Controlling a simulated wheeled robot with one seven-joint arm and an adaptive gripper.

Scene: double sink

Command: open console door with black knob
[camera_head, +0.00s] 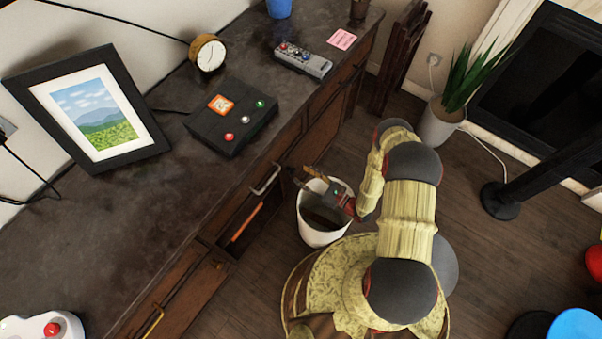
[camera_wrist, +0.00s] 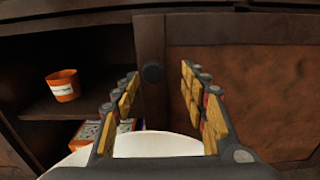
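In the wrist view a round black knob (camera_wrist: 152,72) sits on the left upright of a dark brown door (camera_wrist: 235,75) with a reddish-brown panel. The door looks closed. My gripper (camera_wrist: 162,75) is open and empty, with its fingertips on either side of the knob in the picture. I cannot tell how far the knob is from the fingertips, and no contact shows. In the head view my gripper (camera_head: 304,176) is beside the front of the console (camera_head: 150,215), above a white bin (camera_head: 316,235). The knob does not show clearly there.
An open shelf left of the door holds an orange cup (camera_wrist: 63,85) and a box (camera_wrist: 88,132). The white bin's rim (camera_wrist: 165,142) is below my fingers. On the console top are a picture frame (camera_head: 118,152), a button box (camera_head: 205,135), a clock (camera_head: 197,55) and a remote (camera_head: 318,68).

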